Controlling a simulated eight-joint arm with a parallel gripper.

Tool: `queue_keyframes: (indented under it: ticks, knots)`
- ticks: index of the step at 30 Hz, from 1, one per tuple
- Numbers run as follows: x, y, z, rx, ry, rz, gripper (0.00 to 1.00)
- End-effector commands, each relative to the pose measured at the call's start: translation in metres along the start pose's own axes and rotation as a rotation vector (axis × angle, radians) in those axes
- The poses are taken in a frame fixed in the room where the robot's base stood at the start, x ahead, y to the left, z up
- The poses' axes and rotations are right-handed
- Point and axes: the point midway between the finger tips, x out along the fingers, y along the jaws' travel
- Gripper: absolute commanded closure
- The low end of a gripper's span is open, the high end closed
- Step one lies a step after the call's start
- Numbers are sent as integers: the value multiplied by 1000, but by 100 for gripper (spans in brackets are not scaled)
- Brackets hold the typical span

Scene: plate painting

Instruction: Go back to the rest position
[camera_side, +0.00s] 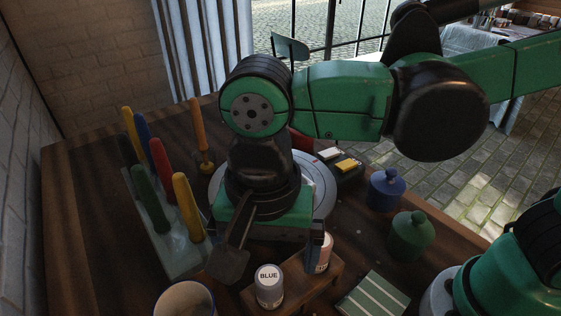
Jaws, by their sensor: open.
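My gripper (272,250) points down over the front part of a pale grey plate (325,190) on the dark wooden table (85,215). Its two dark fingers are spread wide apart, and I see nothing held between them. My gripper and wrist hide most of the plate. The right finger overlaps a pinkish paint pot (321,254) in the picture; I cannot tell whether they touch. A white pot labelled BLUE (269,288) stands just below the gripper in the picture, on a small wooden stand (305,290).
A holder (178,262) with several coloured handles stands left. An orange-handled tool (199,130) stands behind it. Blue (386,190) and green (411,236) lidded jars stand right. The table's far left is clear.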

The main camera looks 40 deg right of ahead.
Motion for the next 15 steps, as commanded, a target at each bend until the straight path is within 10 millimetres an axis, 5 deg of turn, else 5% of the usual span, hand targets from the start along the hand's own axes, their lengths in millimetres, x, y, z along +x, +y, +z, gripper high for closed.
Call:
queue_keyframes:
  ticks: [5,15]
  knots:
    - [-1,5,-23,-59,6,-57,0]
    - [-2,68,-148,-513,346,-295,0]
